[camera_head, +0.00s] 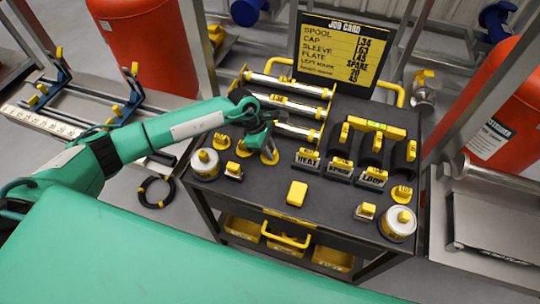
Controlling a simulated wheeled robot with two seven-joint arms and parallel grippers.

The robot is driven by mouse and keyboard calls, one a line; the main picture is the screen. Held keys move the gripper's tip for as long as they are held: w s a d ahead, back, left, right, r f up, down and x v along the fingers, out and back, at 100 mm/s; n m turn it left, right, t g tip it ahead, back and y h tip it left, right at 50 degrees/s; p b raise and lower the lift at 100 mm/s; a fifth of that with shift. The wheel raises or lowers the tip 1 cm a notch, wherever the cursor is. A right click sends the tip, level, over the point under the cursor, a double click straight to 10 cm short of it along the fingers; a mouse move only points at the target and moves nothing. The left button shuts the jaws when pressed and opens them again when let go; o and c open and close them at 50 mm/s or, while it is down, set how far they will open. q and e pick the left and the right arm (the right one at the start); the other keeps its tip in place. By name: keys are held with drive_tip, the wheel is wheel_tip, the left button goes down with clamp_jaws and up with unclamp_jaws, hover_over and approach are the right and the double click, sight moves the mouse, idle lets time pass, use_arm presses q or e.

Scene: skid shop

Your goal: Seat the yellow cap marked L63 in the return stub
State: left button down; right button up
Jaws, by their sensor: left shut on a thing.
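My left gripper (258,137) points down over the back left of the dark cart top. It is shut on a yellow piece, apparently a yellow cap, largely hidden by the fingers. Other small yellow caps stand close by, one right of the fingers (270,156) and one at the left edge (221,142). Another yellow cap (401,193) stands at the cart's right. Their marks are too small to read, so I cannot tell which is L63. The job card (345,50) lists a cap L63. I cannot make out which part is the return stub. My right gripper is not in view.
Silver pipes with yellow ends (290,105) lie along the cart's back. Labelled blocks (340,168) and black holders under a yellow level (375,126) stand right of centre. Round tins (205,164) (398,224) sit near both sides. A yellow box (297,193) lies in front, with bare top around it.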

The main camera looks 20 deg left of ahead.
sight(275, 152)
use_arm(q)
drive_tip(key=shift+r+p, duration=0.8)
drive_tip(key=shift+r, duration=1.2)
drive_tip(key=shift+r+p, duration=0.55)
drive_tip(key=shift+r, duration=1)
